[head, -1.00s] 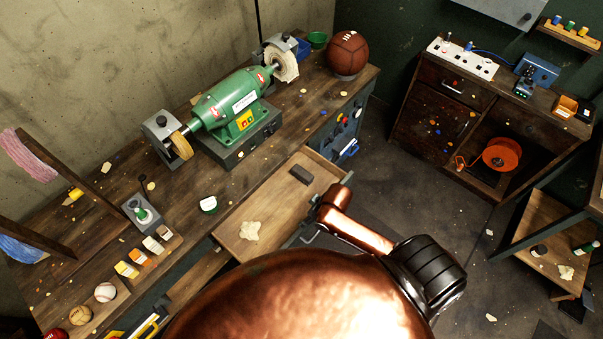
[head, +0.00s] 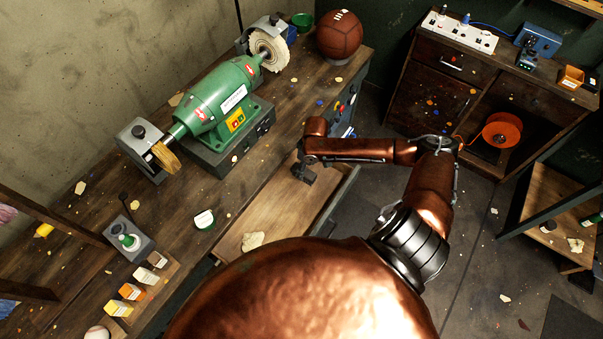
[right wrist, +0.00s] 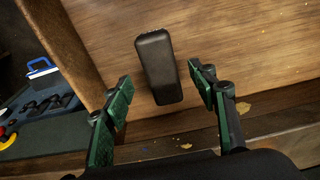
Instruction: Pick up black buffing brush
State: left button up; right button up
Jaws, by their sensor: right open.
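The black buffing brush (right wrist: 158,66) is a dark block with rounded edges. It lies on the wooden floor of the open drawer (head: 262,215). In the right wrist view its near end is between the two green-faced fingertips of my right gripper (right wrist: 159,80), with a gap on each side. My right gripper (head: 304,174) is open and empty, over the far part of the drawer in the head view. There the arm and gripper cover the brush, so I cannot make it out. My left gripper is not in view.
A green polishing machine (head: 222,103) stands on the workbench behind the drawer. A brown ball (head: 340,36) sits at the bench's far end. The drawer's wooden wall (right wrist: 62,40) runs left of the brush. A pale scrap (head: 252,240) lies in the drawer.

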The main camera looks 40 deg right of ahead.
jog(key=f, duration=0.2)
jog(key=w+f, duration=0.1)
jog(key=shift+a+f+b, duration=0.15)
jog(key=shift+f+b, duration=0.25)
jog(key=shift+f, duration=0.65)
jog(key=c, duration=1.1)
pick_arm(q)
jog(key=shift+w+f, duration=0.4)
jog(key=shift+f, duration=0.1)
pick_arm(e)
jog(key=shift+c, duration=1.1)
